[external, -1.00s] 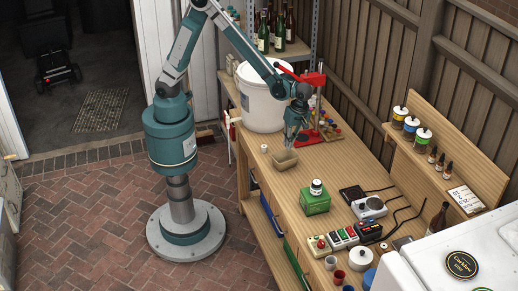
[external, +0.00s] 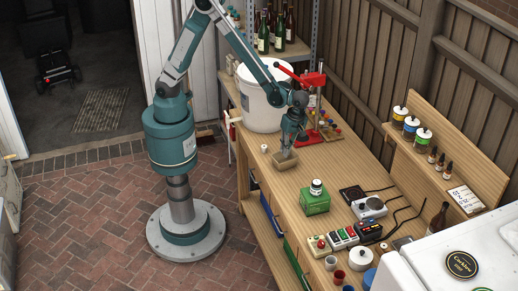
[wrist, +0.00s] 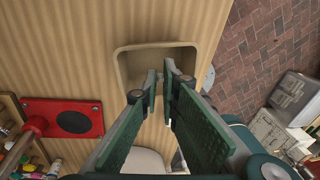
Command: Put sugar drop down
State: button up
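My gripper (external: 287,152) points down over a small tan dish (external: 284,165) on the wooden bench. In the wrist view the dish's rim (wrist: 125,62) surrounds the area beyond the fingertips. My green fingers (wrist: 160,82) come close together, with a narrow gap at the tips. A small pale thing (wrist: 159,85) shows between the tips and looks like the sugar drop, held over or inside the dish. It is too small to make out clearly, and the external view does not show it.
A white bucket (external: 259,108) and a red lever press (external: 321,125) stand behind the dish. A green box (external: 314,202) with a small jar on top stands to the front right. A small white object (external: 264,148) stands near the bench's left edge.

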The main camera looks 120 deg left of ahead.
jog(key=shift+f, duration=1.3)
jog(key=shift+f, duration=1.9)
jog(key=shift+f, duration=0.15)
jog(key=o, duration=0.6)
jog(key=shift+c, duration=0.2)
notch_tip(320, 180, up, 12)
jog(key=w, duration=0.2)
jog(key=shift+a, duration=0.35)
